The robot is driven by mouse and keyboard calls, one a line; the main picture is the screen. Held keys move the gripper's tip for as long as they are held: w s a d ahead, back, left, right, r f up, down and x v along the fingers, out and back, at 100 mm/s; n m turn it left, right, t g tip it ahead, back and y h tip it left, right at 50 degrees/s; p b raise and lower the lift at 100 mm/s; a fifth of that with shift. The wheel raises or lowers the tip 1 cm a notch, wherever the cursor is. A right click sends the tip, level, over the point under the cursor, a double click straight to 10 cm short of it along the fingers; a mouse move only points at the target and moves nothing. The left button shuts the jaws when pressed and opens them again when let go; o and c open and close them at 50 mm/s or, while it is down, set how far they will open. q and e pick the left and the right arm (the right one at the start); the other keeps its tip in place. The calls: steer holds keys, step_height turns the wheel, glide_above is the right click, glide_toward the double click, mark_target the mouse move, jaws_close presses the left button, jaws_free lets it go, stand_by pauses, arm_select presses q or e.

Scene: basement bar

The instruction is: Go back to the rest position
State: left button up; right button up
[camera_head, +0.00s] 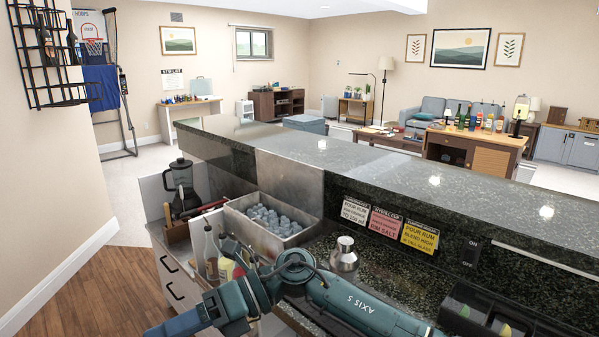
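One of my teal arms (355,303), marked "AXIS 5", crosses the bottom of the head view above the bar's lower work counter. Its bent joint (296,266) lies in front of the ice bin, and another link reaches down toward the bottom left. I cannot tell which of my arms these links belong to. Neither gripper can be made out, so whether they are open or holding anything is not shown.
A steel bin of ice (268,222), a blender (181,187), bottles (211,252) and a metal shaker (344,256) stand close around the arm. The raised dark stone bar top (400,190) runs behind. Wooden floor (90,285) is clear at left.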

steer(key=w+d+f+m+t+y, duration=0.1)
steer(key=w+d+m+t+y, duration=0.2)
steer(key=m+t, duration=0.75)
steer(key=w+d+f+m+t+y, duration=0.1)
steer(key=d+f+m+t+y, duration=0.15)
steer(key=d+m+t, duration=0.8)
steer(key=s+d+f+m+t+h, duration=0.15)
steer(key=d+f+m+h, duration=0.45)
steer(key=f+m+h, duration=0.8)
arm_select(q)
steer(key=s+a+f+m+y, duration=0.2)
steer(key=s+f+m+y, duration=0.1)
steer(key=m, duration=0.7)
steer(key=s+a+f+m+g+y, duration=0.1)
steer(key=s+f+m, duration=0.4)
steer(key=m, duration=0.6)
steer(key=s+a+y, duration=0.1)
steer(key=s, duration=0.1)
steer(key=shift+s+a+g+y, duration=0.3)
steer(key=shift+a+y, duration=0.05)
steer(key=shift+y, duration=0.05)
arm_select(e)
steer(key=s+d+f+m+g+h, duration=0.2)
steer(key=s+d+f+m+g, duration=0.3)
steer(key=s+d+f+m, duration=0.6)
steer(key=shift+s+d, duration=0.6)
steer(key=shift+s, duration=0.65)
